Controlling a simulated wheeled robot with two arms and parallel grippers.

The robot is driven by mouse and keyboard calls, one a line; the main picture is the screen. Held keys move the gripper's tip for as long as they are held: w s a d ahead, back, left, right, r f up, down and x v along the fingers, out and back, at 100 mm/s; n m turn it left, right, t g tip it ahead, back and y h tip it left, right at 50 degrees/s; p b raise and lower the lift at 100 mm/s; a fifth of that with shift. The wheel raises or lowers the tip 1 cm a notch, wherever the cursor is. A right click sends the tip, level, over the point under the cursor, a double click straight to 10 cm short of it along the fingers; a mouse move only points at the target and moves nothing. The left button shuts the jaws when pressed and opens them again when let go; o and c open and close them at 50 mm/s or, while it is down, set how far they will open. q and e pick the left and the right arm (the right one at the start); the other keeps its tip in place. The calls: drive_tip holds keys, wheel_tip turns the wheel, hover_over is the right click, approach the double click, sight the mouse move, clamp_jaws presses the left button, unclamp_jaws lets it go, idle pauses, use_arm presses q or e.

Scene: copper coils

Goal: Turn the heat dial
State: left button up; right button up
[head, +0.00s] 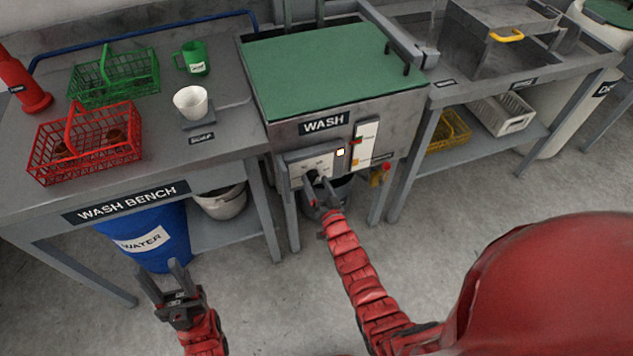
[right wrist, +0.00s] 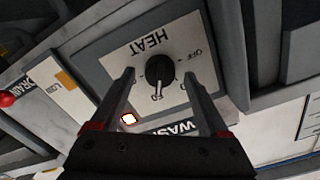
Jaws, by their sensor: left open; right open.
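The heat dial (right wrist: 159,71) is a round black knob on a pale panel marked HEAT. The panel appears upside down in the right wrist view. The knob's light pointer line is toward a number that looks like 60, away from the OFF mark. My right gripper (head: 317,190) is at the front of the wash unit (head: 300,140). In the right wrist view its fingers are open, one on each side of the knob, with visible gaps; I cannot tell how deep they reach. My left gripper (head: 161,272) is open and empty, in front of the wash bench.
A lit white square lamp (head: 340,152) is beside the dial panel. A red knob (right wrist: 6,99) is near the DRAIN label. The wash bench (head: 230,150) at left holds a red basket (head: 85,158), green basket (head: 135,88), green mug (head: 194,58) and white cup (head: 191,103). A blue water barrel (head: 150,235) stands below.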

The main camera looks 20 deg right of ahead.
drive_tip(key=shift+w, duration=0.1)
clamp_jaws()
idle(0.4)
